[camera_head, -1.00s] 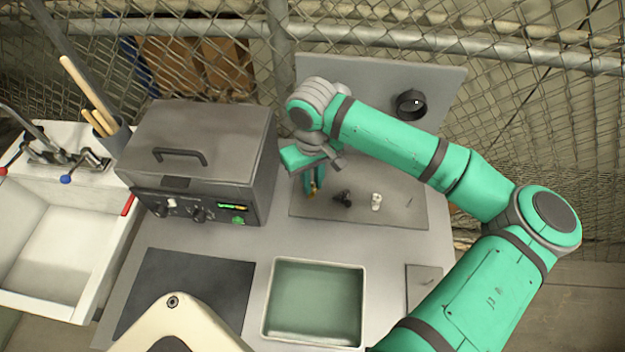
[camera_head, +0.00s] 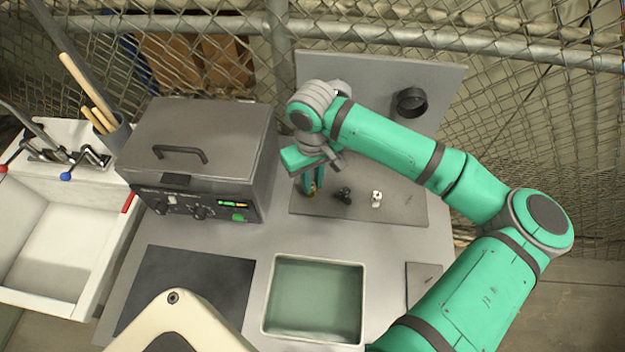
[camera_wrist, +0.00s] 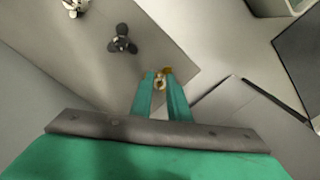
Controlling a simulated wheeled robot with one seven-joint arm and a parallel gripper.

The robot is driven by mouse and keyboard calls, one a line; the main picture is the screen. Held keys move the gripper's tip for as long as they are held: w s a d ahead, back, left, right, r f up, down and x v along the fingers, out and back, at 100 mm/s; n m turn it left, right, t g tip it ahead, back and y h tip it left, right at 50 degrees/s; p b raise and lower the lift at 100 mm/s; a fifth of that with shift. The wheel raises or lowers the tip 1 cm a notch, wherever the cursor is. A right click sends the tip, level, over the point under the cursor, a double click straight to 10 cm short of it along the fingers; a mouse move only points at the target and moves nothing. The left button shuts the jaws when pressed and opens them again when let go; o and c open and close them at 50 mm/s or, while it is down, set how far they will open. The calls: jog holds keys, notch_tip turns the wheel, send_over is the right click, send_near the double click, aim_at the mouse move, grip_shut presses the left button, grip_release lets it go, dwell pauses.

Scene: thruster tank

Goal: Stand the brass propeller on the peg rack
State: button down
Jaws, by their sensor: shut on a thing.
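The brass propeller (camera_head: 313,188) is between the fingertips of my gripper (camera_head: 310,185), which is shut on it. In the wrist view the propeller (camera_wrist: 161,82) shows as a small gold piece at the tips of the green fingers (camera_wrist: 161,88); most of it is hidden. It is over the left part of the grey peg rack board (camera_head: 400,212). I cannot tell whether it touches the board or a peg. A black propeller (camera_head: 343,195) and a white propeller (camera_head: 376,198) are on the board to its right; a thin peg (camera_head: 408,200) shows farther right.
A grey box with a handle and knobs (camera_head: 195,150) stands close left of my gripper. A green-bottomed tray (camera_head: 314,262) and a dark mat (camera_head: 185,292) are in front. A back panel (camera_head: 445,95) with a black ring (camera_head: 410,102) rises behind the rack.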

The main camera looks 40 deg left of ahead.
jog(key=shift+f, duration=0.65)
dwell(0.6)
jog(key=c, duration=1.6)
grip_release()
jog(key=shift+r, duration=0.1)
jog(key=shift+r, duration=3.9)
